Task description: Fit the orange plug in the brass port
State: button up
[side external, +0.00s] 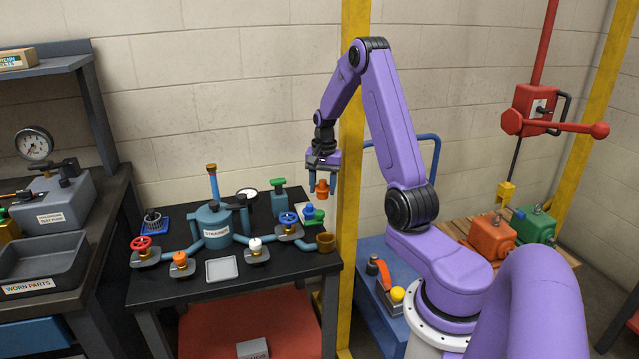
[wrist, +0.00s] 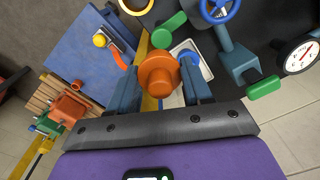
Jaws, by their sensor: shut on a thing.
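The orange plug (side external: 322,189) is held between the fingers of my gripper (side external: 321,179), in the air above the right end of the black bench. In the wrist view the plug (wrist: 158,72) shows its round orange top between the two blue-grey fingers of my gripper (wrist: 160,82). The brass port (side external: 326,243) is an upright, open brown-gold cup at the bench's right edge, below the plug and apart from it. In the wrist view the port's ring (wrist: 136,7) is cut by the top edge. The plug's lower end is hidden in the wrist view.
A yellow post (side external: 350,150) rises just right of my gripper.

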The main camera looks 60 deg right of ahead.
jog(key=shift+s+a+f, duration=0.7)
jog(key=shift+a+f, duration=0.3)
jog(key=shift+f, duration=0.25)
jog(key=shift+s+a+f, duration=0.7)
jog(key=shift+a+f, duration=0.35)
jog(key=shift+f, duration=0.25)
jog(key=shift+s+a+f, duration=0.7)
jog(key=shift+a+f, duration=0.3)
jog(key=shift+f, duration=0.25)
jog(key=shift+f, duration=1.2)
